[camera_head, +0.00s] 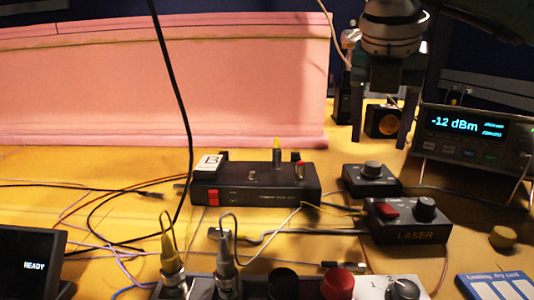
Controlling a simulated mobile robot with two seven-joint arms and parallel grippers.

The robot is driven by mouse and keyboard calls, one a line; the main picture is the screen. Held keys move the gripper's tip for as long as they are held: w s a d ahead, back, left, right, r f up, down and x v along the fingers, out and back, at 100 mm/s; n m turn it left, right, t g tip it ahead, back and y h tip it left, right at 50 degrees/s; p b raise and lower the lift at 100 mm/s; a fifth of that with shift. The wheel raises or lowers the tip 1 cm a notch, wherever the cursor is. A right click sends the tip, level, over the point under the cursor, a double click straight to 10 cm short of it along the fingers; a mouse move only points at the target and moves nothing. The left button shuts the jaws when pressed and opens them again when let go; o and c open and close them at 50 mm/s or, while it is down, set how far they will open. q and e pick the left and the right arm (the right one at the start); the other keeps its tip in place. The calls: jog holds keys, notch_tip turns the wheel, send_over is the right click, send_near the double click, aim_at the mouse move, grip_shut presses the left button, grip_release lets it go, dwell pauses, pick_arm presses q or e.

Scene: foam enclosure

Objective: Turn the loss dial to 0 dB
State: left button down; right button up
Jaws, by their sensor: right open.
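My right gripper (380,142) comes down from the top right with its two dark fingers spread apart and nothing between them. Below it is a small black box with a grey-topped knob (373,169). In front of that box is the black box marked LASER (416,236), with a red switch and a black knob (425,208). Another grey knob (403,289) with a marked white plate is cut off at the bottom edge. I cannot read which of these is the loss dial or its setting. The meter (470,133) at the right reads -12 dBm. My left gripper is out of view.
A long black box with a red switch (254,184) stands left of centre. Loose cables cross the yellow table. Black and red round caps (339,282) are at the front. A pink foam wall (160,85) closes the back left. A READY screen (30,262) is front left.

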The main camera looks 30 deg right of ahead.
aim_at(373, 163)
jog(key=x, duration=0.5)
jog(key=shift+f, duration=0.25)
jog(key=shift+w, duration=0.1)
grip_shut()
